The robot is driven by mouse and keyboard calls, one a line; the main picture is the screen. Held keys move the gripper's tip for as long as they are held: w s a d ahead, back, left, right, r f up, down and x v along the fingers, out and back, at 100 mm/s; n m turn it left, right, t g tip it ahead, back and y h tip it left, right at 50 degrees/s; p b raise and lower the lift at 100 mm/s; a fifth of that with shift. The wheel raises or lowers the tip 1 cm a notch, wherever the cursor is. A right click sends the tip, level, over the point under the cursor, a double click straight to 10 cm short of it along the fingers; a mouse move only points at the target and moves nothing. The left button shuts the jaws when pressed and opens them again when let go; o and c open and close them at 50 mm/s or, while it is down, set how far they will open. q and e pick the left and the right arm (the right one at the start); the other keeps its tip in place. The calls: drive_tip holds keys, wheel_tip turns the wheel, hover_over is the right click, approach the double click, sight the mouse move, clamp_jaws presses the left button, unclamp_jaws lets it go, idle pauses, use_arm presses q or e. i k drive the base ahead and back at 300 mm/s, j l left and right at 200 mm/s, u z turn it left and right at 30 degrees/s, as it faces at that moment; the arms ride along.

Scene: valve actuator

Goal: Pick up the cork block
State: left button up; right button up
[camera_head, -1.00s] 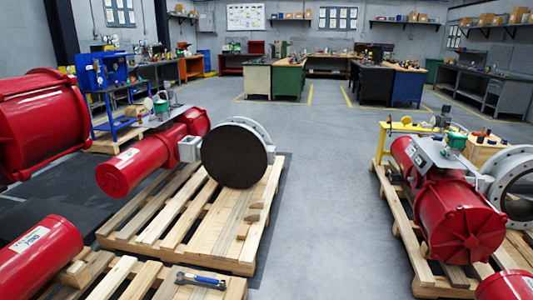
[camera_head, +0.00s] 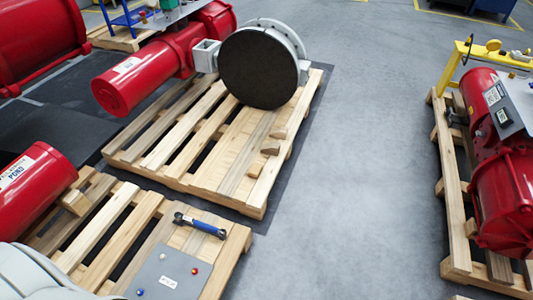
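Several small tan blocks lie on the middle pallet (camera_head: 190,181) beside the valve; the nearest to the middle is a tan block (camera_head: 270,148). I cannot tell whether any of them is cork. Another tan block (camera_head: 75,203) sits at the end of the red cylinder (camera_head: 32,192) on the near left pallet (camera_head: 117,225). Neither of my grippers is in view. A white rounded part at the bottom left corner seems to be mine.
A blue-handled tool (camera_head: 202,227) and a grey plate (camera_head: 165,272) with small coloured knobs lie on the near pallet. A red actuator with a dark round valve disc (camera_head: 258,68) stands on the middle pallet. A red actuator (camera_head: 503,190) stands at right. The grey floor (camera_head: 350,150) between is clear.

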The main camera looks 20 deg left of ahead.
sight(254, 172)
drive_tip(key=i+u, duration=0.1)
drive_tip(key=i, duration=0.4)
drive_tip(key=i+l+u, duration=0.15)
drive_tip(key=i, duration=0.4)
drive_tip(key=i+l+u, duration=0.1)
drive_tip(key=i, duration=0.4)
drive_tip(key=i+l+u, duration=0.15)
drive_tip(key=i+u, duration=0.15)
drive_tip(key=u, duration=0.15)
drive_tip(key=i+l+u, duration=0.25)
drive_tip(key=u, duration=0.15)
drive_tip(key=i+l+u, duration=0.3)
drive_tip(key=u, duration=0.15)
drive_tip(key=i+l+u, duration=0.2)
drive_tip(key=l+u, duration=0.25)
